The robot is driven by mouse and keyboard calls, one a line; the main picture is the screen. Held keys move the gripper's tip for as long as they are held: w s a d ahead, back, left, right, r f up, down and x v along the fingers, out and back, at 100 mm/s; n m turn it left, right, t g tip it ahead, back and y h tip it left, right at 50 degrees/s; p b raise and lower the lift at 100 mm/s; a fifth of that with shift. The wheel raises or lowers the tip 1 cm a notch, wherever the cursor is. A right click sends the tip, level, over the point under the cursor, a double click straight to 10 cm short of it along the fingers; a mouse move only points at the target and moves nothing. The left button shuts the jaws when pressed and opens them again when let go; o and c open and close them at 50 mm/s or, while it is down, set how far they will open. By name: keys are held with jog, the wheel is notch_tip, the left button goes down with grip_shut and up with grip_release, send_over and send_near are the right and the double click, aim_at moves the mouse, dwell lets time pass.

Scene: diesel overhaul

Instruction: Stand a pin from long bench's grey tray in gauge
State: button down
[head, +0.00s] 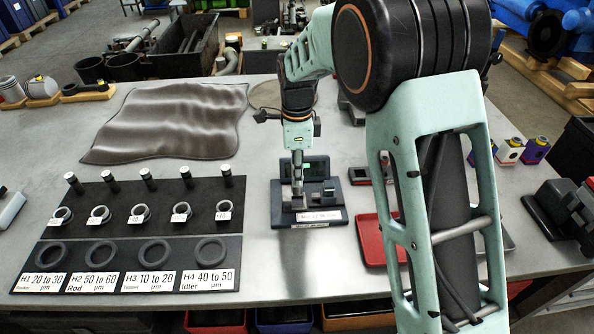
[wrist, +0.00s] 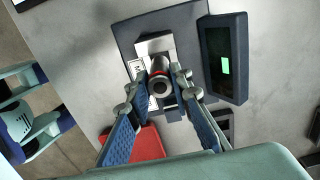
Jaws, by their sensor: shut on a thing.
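The gauge (head: 335,202) is a dark base with a small display and a light metal block, standing on the long bench. In the wrist view its display (wrist: 226,62) is lit with a green patch, and its metal block (wrist: 154,45) lies just beyond the fingers. My gripper (wrist: 165,78) is shut on a metal pin (wrist: 160,86), seen nearly end-on with a reddish ring. In the head view my gripper (head: 297,180) points down over the gauge's left part. I cannot tell whether the pin touches the gauge. The grey tray is not clearly seen; my arm hides part of the bench.
A red tray (head: 373,243) lies right of the gauge, partly behind my arm. A black board (head: 140,208) with several upright pins and rings stands left, with labelled cards in front. A dark wavy mat (head: 170,120) lies behind it. Bare bench shows between board and gauge.

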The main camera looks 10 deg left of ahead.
jog(key=shift+f, duration=0.1)
dwell(0.3)
jog(key=shift+f+b, duration=0.35)
jog(key=shift+f, duration=0.1)
jog(key=shift+f, duration=0.25)
jog(key=shift+f+b, duration=0.35)
jog(key=shift+f, duration=0.05)
jog(key=shift+f, duration=0.2)
dwell(0.5)
jog(key=shift+f+b, duration=0.35)
jog(key=shift+f, duration=0.25)
jog(key=shift+f+b, duration=0.3)
dwell(0.4)
